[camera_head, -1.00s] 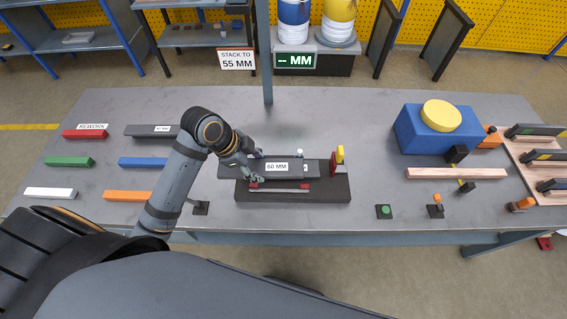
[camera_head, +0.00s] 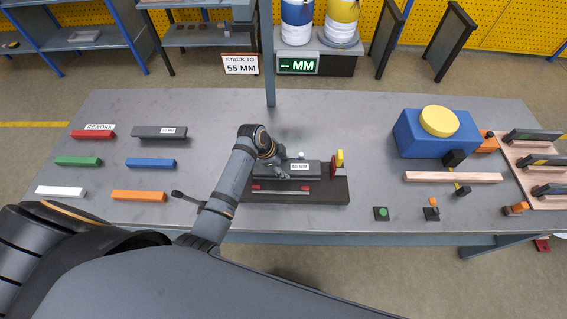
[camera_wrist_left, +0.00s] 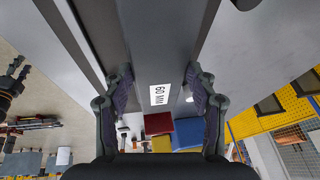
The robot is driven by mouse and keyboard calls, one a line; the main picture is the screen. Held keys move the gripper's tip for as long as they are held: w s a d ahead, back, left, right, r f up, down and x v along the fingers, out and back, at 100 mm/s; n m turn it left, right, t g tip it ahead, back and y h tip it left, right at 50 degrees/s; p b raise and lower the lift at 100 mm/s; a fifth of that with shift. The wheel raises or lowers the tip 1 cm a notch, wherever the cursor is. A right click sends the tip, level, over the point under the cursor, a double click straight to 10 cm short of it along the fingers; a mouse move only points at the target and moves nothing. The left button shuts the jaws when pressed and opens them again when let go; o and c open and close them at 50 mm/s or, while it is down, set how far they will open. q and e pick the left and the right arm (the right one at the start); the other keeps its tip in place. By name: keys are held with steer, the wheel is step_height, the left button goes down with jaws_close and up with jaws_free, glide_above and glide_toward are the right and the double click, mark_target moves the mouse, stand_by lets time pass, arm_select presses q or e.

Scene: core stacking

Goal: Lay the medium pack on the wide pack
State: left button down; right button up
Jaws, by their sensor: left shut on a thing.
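My left gripper (camera_head: 278,165) is shut on the dark grey medium pack (camera_head: 309,166), a flat bar with a white 60 MM label. In the left wrist view the medium pack (camera_wrist_left: 158,55) runs between the two fingers. It is level, above the black fixture (camera_head: 325,192) near the middle of the bench. My left arm hides the pack's left end. The wide pack is not clearly distinguishable beneath it, and I cannot tell whether the held pack touches what is below. My right gripper is not in view.
Another labelled grey pack (camera_head: 160,132) lies at the left among coloured bars. A red and yellow block (camera_head: 338,162) stands at the fixture's right end. A blue box (camera_head: 435,132) with a yellow disc is to the right. The bench behind the fixture is clear.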

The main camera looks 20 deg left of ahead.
arm_select(q)
steer(key=shift+f, duration=0.1)
steer(key=shift+f, duration=0.1)
steer(key=c, duration=0.8)
jaws_free()
steer(key=o, duration=0.4)
steer(key=shift+r, duration=0.25)
steer(key=b+v, duration=0.1)
steer(key=v, duration=1)
steer(key=shift+s+a+r, duration=0.15)
steer(key=shift+r, duration=0.2)
